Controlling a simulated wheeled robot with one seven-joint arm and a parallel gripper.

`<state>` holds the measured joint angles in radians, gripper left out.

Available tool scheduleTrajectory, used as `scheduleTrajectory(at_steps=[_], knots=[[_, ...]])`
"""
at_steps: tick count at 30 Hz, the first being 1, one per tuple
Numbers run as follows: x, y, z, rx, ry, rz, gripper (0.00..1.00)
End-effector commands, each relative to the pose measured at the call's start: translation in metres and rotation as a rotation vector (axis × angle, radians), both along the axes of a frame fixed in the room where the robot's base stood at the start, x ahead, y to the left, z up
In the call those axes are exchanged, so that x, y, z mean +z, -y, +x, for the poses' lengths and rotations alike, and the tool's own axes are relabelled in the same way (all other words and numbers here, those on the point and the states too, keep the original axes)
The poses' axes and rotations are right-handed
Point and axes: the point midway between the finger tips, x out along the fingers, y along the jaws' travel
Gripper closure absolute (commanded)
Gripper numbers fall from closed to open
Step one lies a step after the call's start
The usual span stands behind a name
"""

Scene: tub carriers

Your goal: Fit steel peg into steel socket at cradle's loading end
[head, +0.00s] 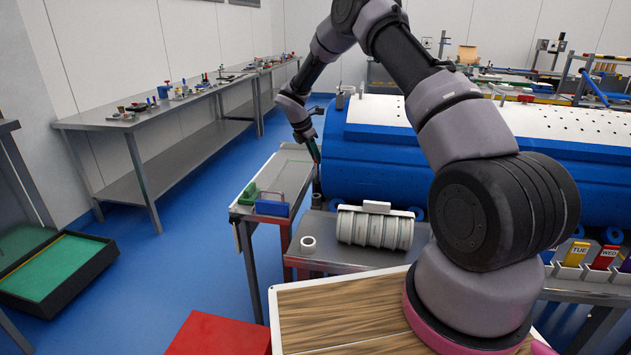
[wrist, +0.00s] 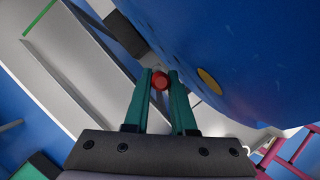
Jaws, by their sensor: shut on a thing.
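My gripper (head: 316,153) hangs at the left end of the large blue tub (head: 370,165). In the wrist view its two green fingers (wrist: 160,78) are shut on a small red round-ended thing (wrist: 160,81). I cannot tell whether this is the steel peg, as only its red end shows. The blue tub fills the upper right of the wrist view (wrist: 240,60), close beside the fingertips. A grey block with a dark bar (wrist: 125,33) lies just beyond the fingertips. I cannot make out the steel socket, and the cradle is mostly hidden below the tub.
A small steel table (head: 285,170) beside the tub's left end bears a green block (head: 249,194) and a blue block (head: 272,208). A ribbed grey cylinder (head: 375,230) and white ring (head: 308,243) lie nearer. The blue floor (head: 190,235) at left is largely clear.

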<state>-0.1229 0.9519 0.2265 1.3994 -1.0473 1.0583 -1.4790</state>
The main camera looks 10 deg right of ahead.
Motion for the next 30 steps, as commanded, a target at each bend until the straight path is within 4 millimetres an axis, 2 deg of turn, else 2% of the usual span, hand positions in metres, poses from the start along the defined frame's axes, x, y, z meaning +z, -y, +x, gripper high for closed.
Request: scheduleTrajectory(at_steps=[1, 3, 6, 11, 19, 30], knots=[[-0.013, 0.000, 0.000, -0.001, -0.003, 0.000, 1.00], [-0.026, 0.000, 0.000, 0.000, -0.001, 0.000, 1.00], [-0.038, 0.000, 0.000, 0.000, 0.000, 0.000, 1.00], [-0.047, 0.000, 0.001, -0.001, 0.002, 0.001, 1.00], [-0.085, 0.000, 0.000, 0.000, 0.000, 0.001, 1.00], [-0.090, 0.000, 0.000, -0.001, 0.001, 0.000, 1.00]])
